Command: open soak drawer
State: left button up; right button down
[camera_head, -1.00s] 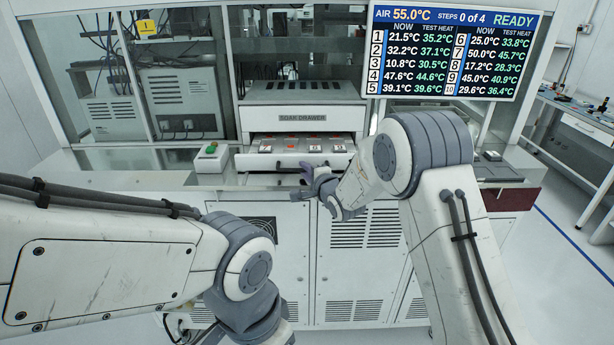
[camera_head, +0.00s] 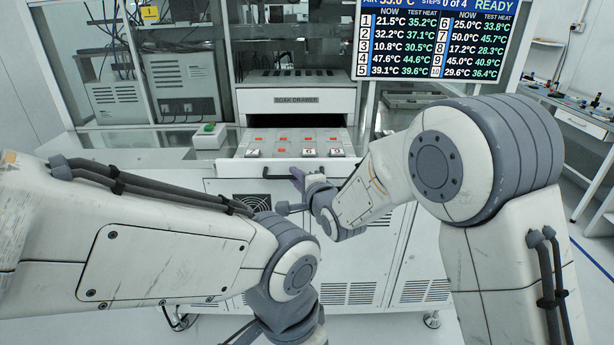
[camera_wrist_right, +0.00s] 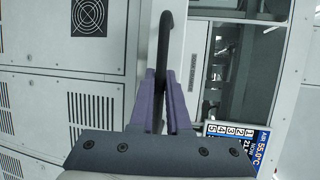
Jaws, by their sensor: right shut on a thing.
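The soak drawer (camera_head: 254,163) is a white drawer under the panel labelled SOAK DRAWER (camera_head: 296,99). It stands pulled out, and its inside shows rows of red-marked slots with numbered tags. A dark bar handle (camera_head: 268,177) runs along its front. My right gripper (camera_head: 298,176) is at the right part of the handle. In the right wrist view its purple fingers (camera_wrist_right: 162,95) are shut on the dark handle (camera_wrist_right: 165,45). My left arm comes in from the left, and its gripper is out of the picture.
A screen (camera_head: 430,40) hangs at the upper right and reads READY. White cabinet doors with vents (camera_head: 347,293) are below the drawer. A side bench (camera_head: 585,125) is at the far right.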

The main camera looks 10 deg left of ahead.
dwell(0.3)
jog(key=c, duration=1.2)
grip_release()
jog(key=shift+o, duration=0.2)
jog(key=b+v, duration=0.3)
jog(key=v, duration=0.7)
jog(key=shift+s, duration=0.25)
jog(key=shift+d, duration=0.15)
